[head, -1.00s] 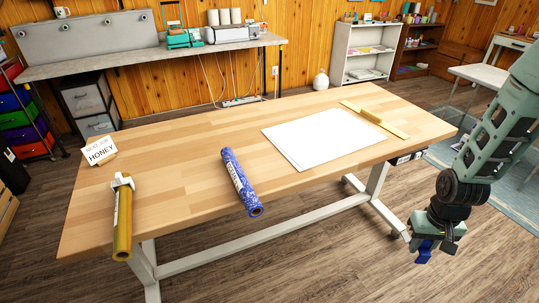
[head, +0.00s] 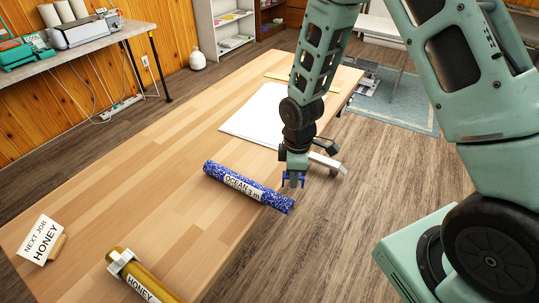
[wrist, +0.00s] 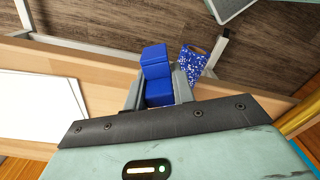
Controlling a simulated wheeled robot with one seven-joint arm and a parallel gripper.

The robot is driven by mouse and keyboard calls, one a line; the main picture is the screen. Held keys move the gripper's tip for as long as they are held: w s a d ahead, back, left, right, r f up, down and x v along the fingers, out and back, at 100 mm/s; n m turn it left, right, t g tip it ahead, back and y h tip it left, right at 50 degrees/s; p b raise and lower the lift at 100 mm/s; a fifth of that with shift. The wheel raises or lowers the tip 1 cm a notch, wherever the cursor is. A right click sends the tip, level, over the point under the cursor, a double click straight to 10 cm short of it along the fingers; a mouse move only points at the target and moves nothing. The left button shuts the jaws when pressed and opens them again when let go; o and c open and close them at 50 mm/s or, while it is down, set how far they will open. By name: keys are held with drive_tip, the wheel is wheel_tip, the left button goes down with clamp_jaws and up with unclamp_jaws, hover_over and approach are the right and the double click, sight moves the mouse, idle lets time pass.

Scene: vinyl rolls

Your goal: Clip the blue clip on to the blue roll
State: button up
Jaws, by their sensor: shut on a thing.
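The blue roll (head: 243,187), speckled blue with a white label reading OCEAN, lies on the table with its near end at the front edge. Its end also shows in the wrist view (wrist: 192,68), right of my gripper. My gripper (head: 294,178) is shut on the blue clip (wrist: 156,75), a plain blue piece between the fingers. In the head view the blue clip (head: 286,181) hangs near the roll's right end. I cannot tell whether it touches the roll.
A gold roll (head: 145,280) labelled HONEY with a light clip lies at the table's near left. A NEXT JOB HONEY card (head: 40,240) stands beside it. White sheets (head: 255,118) lie behind my gripper. The wooden table (head: 150,190) is clear between the card and the blue roll.

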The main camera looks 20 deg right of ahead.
drive_tip(key=s+a+r+n+p, duration=0.1)
drive_tip(key=a+r+n, duration=0.5)
drive_tip(key=n, duration=0.6)
drive_tip(key=shift+r+n+p, duration=0.3)
drive_tip(key=shift+r+p, duration=0.25)
drive_tip(key=shift+p, duration=0.35)
drive_tip(key=shift+d, duration=0.1)
drive_tip(key=b, duration=0.4)
hover_over(275, 195)
drive_tip(key=shift+f, duration=3)
drive_tip(key=shift+f, duration=0.15)
drive_tip(key=shift+f, duration=0.25)
drive_tip(key=shift+f+b, duration=1)
drive_tip(key=shift+f, duration=0.15)
